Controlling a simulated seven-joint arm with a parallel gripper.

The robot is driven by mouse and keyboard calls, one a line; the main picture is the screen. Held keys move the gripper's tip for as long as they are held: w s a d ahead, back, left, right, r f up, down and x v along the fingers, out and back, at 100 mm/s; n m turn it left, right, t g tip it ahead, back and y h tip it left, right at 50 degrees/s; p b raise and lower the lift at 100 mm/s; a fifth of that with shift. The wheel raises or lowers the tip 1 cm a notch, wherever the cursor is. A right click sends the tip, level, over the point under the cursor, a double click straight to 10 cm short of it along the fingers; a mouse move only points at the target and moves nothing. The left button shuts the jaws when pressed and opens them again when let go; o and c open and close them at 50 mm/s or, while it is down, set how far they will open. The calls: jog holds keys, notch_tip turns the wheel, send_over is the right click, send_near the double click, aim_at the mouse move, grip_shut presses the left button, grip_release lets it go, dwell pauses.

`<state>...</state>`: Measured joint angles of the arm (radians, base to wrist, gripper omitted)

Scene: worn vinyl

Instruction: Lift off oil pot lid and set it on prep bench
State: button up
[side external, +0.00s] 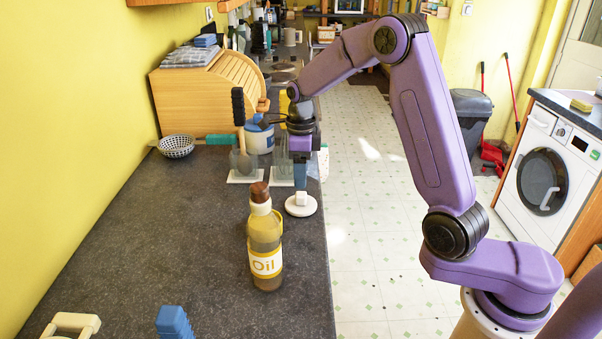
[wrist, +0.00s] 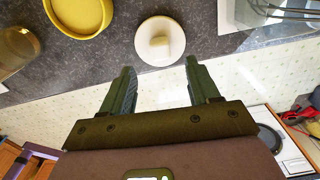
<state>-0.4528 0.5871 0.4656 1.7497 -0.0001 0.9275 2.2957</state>
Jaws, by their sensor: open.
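A white round lid (side external: 301,208) with a small knob lies on the grey prep bench (side external: 170,250) near its right edge. In the wrist view the lid (wrist: 147,30) lies just beyond my fingertips, knob up. My gripper (side external: 301,188) is above the lid, pointing down. In the wrist view its two fingers (wrist: 161,72) are spread with nothing between them. A yellow round vessel (wrist: 80,30), apparently open, stands beside the lid in the wrist view. In the side view the bottle labelled Oil (side external: 265,245) mostly hides it. The bottle has a brown cap.
Glass pieces on white bases (side external: 245,177) stand behind the lid. A blue and white crock of utensils (side external: 260,140), a wire bowl (side external: 176,146) and a wooden bread box (side external: 205,95) stand farther back.

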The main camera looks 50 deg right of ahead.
jog(key=shift+r, duration=0.8)
jog(key=shift+r, duration=0.1)
notch_tip(320, 180, up, 17)
jog(key=shift+r, duration=0.2)
dwell(0.3)
jog(key=shift+a, duration=0.1)
jog(key=s+a+f+n, duration=0.3)
jog(key=s+a+n, duration=0.25)
jog(key=n, duration=0.45)
jog(key=s+a+f+n, duration=0.4)
jog(key=s+n, duration=0.2)
jog(key=n, duration=0.4)
jog(key=s+d+f+n, duration=0.2)
jog(key=s+f+n, duration=0.2)
jog(key=s+n, duration=0.6)
jog(key=s+d+f+n, duration=0.3)
jog(key=s+f+n, duration=0.1)
jog(key=s+n, duration=0.6)
jog(key=shift+s, duration=1.2)
